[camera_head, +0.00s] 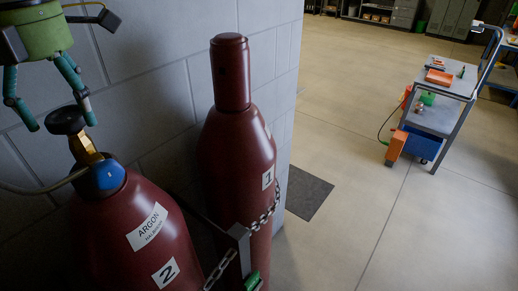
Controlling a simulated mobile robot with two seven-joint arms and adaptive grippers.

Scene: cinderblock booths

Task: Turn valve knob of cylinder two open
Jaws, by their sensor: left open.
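Cylinder two (120,215) is a dark red gas bottle at the lower left, with an "ARGON" label and a "2" label. Its valve has a blue collar (102,177), a brass stem (85,152) and a black round valve knob (66,116) on top. My left gripper (61,122) has a green body and teal fingers and points down from the upper left. It is open, with one finger on each side of the knob in the picture. I cannot tell whether either finger touches the knob. My right gripper is not in view.
Cylinder one (235,150), dark red and capped, stands right beside cylinder two, held by a chain (262,219). A grey block wall (150,70) is close behind both. A hose (40,188) runs left from the valve. A cart (440,110) stands far right on open floor.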

